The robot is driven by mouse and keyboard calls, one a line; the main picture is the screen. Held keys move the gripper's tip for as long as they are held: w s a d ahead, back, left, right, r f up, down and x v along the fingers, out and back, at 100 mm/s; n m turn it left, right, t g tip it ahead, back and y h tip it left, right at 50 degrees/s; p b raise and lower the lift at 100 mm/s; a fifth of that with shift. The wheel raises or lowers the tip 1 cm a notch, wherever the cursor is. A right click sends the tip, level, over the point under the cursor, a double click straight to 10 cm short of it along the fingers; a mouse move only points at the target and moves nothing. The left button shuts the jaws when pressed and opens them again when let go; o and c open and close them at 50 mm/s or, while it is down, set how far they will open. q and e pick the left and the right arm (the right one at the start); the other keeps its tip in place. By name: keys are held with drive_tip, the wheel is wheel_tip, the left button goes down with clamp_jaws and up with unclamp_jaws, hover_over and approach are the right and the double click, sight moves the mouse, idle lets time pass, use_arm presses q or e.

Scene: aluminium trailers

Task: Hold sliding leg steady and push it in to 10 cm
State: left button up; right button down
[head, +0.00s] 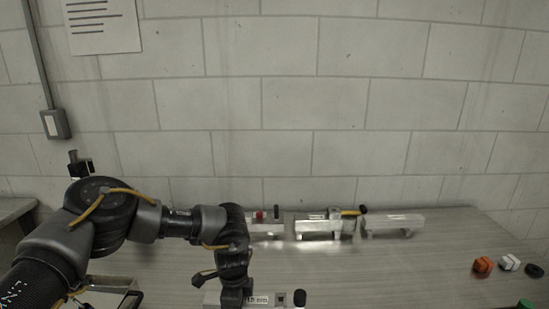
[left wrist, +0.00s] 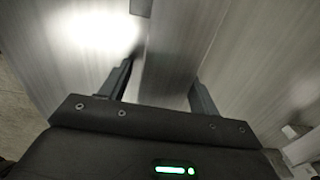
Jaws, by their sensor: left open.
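An aluminium rail assembly (head: 270,299) lies at the front edge of the head view, cut off by the frame. It has a small label that I cannot read for certain and a black knob (head: 299,298) at its right end. I cannot tell which part of it is the sliding leg. My left arm reaches down to its left part; the fingertips are hidden in the head view. In the left wrist view my left gripper (left wrist: 163,84) is open, with a flat aluminium bar (left wrist: 172,60) between its fingers. I cannot tell whether they touch it. My right gripper is not in view.
Several aluminium pieces stand along the back of the table: a left one (head: 265,231), a middle one (head: 315,226) with a yellow-and-black handle, and a right one (head: 395,222). Orange (head: 483,265), white (head: 510,262) and black (head: 534,271) small parts lie at right. The table's middle right is clear.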

use_arm(q)
wheel_tip(320, 180, up, 12)
drive_tip(key=shift+f, duration=0.1)
